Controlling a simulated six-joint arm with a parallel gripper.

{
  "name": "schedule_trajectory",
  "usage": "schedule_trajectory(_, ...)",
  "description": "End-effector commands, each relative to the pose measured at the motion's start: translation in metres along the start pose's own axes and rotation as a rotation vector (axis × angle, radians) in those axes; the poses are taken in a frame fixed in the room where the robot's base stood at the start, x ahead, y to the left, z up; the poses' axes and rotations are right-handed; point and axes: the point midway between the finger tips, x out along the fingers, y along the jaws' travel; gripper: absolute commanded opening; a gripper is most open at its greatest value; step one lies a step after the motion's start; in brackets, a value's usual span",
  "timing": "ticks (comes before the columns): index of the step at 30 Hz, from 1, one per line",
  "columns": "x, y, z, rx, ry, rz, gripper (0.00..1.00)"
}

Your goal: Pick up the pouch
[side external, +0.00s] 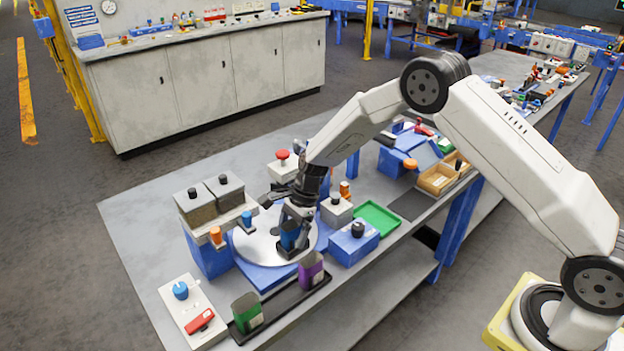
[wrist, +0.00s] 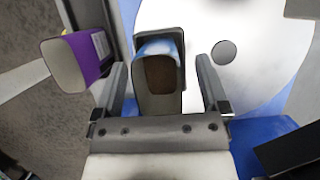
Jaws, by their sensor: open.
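A blue pouch (side external: 289,237) stands upright at the front of the round metal disc, partly hidden by my gripper (side external: 291,225) in the side view. In the wrist view, the pouch (wrist: 160,50) shows a pale blue rim and a dark brown top. My gripper (wrist: 161,75) is open, pointing down, with one finger on each side of this pouch. Gaps show between the fingers and the pouch. A purple pouch (side external: 311,270) and a green pouch (side external: 247,312) stand in a black tray (side external: 283,304) in front of the disc. The purple pouch (wrist: 80,62) also shows left in the wrist view.
The round disc (side external: 255,245) sits on a blue base. Hoppers (side external: 210,199) stand left of it, a blue box with a black knob (side external: 353,243) right. A green tray (side external: 377,217) lies farther right. A control panel (side external: 193,310) is at the front left corner.

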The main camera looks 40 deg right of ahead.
Motion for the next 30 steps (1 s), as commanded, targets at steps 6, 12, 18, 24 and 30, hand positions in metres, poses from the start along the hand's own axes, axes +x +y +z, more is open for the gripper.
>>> schedule_trajectory(6,-0.0003,0.0000,0.0000,0.000,0.000,0.000,0.94)
schedule_trajectory(12,-0.0004,0.0000,0.0000,0.000,0.000,0.000,0.40)
schedule_trajectory(18,-0.0006,-0.0002,0.0001,0.000,0.000,0.000,0.00)
schedule_trajectory(24,-0.0009,-0.0002,0.0002,0.000,0.000,0.000,0.00)
schedule_trajectory(30,-0.0059,-0.0005,0.0024,-0.001,-0.001,-0.001,0.00)
